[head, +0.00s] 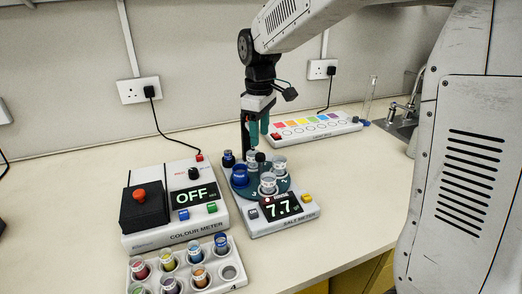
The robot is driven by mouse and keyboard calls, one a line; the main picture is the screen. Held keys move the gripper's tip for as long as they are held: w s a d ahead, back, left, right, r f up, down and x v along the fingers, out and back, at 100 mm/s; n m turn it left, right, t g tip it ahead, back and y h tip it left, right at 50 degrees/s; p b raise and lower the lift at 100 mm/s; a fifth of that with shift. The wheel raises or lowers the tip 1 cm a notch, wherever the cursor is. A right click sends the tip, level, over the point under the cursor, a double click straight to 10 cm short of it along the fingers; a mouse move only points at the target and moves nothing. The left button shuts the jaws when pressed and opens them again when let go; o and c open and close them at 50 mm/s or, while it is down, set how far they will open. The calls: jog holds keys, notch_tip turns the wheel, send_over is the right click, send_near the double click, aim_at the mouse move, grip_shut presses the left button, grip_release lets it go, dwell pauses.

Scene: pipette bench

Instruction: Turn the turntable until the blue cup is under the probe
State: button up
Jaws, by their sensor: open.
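The dark teal turntable (252,193) sits on the salt meter (285,223), whose display reads 7.7. The blue cup (239,177) stands at the turntable's left side. White cups stand at its right (279,165), front (268,184) and back (252,157). A dark round knob (260,157) shows near the middle. A dark upright post (245,138) rises behind the turntable; the probe itself is hard to make out behind my gripper. My gripper (259,132) has teal fingertips pointing down, open and empty, above the back of the turntable.
The colour meter (175,205), reading OFF, stands close on the left. A rack (190,270) of coloured vials is in front of it. A strip with coloured spots (315,127) lies behind, near a sink tap (402,106). The bench right of the salt meter (355,185) is clear.

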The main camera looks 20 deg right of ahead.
aim_at(260, 154)
notch_tip(260, 154, down, 6)
jog(key=shift+f, duration=0.2)
jog(key=shift+c, duration=0.3)
grip_shut()
